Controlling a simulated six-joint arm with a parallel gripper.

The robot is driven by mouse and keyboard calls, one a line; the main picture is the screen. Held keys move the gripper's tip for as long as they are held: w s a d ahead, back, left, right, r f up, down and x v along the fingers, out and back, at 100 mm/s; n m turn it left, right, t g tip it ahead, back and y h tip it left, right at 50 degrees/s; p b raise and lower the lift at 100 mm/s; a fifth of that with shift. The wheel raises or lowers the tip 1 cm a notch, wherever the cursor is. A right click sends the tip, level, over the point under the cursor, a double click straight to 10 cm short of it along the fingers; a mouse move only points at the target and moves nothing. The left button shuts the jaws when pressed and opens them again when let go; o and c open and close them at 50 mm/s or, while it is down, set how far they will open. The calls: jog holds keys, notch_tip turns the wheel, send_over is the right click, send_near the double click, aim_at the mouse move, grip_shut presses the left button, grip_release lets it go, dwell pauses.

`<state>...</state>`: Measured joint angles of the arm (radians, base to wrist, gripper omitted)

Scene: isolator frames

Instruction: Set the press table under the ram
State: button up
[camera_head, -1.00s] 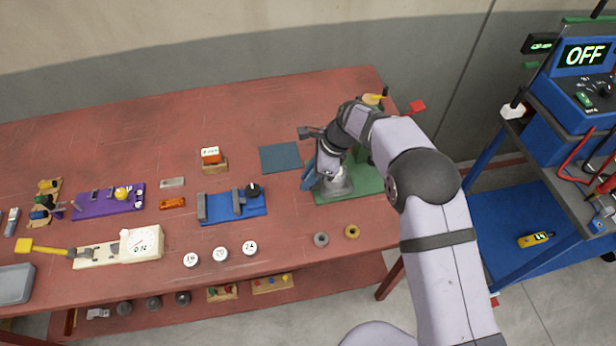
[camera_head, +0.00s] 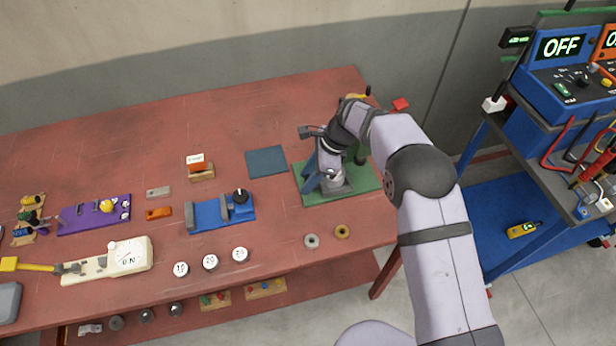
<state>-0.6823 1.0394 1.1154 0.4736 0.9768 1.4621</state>
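The press stands on a green base (camera_head: 368,183) at the right end of the red bench. Its grey press table (camera_head: 340,190) sits low on the base and is partly covered by my gripper. A grey-green upright part (camera_head: 360,156) shows behind my wrist. The ram itself is hidden by my arm, so I cannot tell how the table lines up with it.
A dark blue-grey mat (camera_head: 265,161) lies left of the press. A blue fixture with a black knob (camera_head: 222,212) is farther left. Two rings, grey (camera_head: 312,241) and brass (camera_head: 342,232), lie in front of the press. Bench between is clear.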

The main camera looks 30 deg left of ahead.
jog(key=shift+r, duration=0.1)
jog(key=b+v, duration=0.2)
jog(key=v, duration=0.5)
jog(key=s+a+f+n, duration=0.2)
jog(key=s+a, duration=0.4)
jog(key=w+d+n+h, duration=0.1)
jog(key=w+d+r+n+t+h, duration=0.1)
jog(key=w, duration=0.1)
jog(key=w+d+r+n+t+h, duration=0.1)
jog(key=w+d, duration=0.1)
jog(key=shift+r+n+h, duration=0.25)
jog(key=shift+n+h, duration=0.15)
jog(key=shift+s+a, duration=0.1)
jog(key=shift+f+p, duration=1.15)
jog(key=shift+f, duration=2.55)
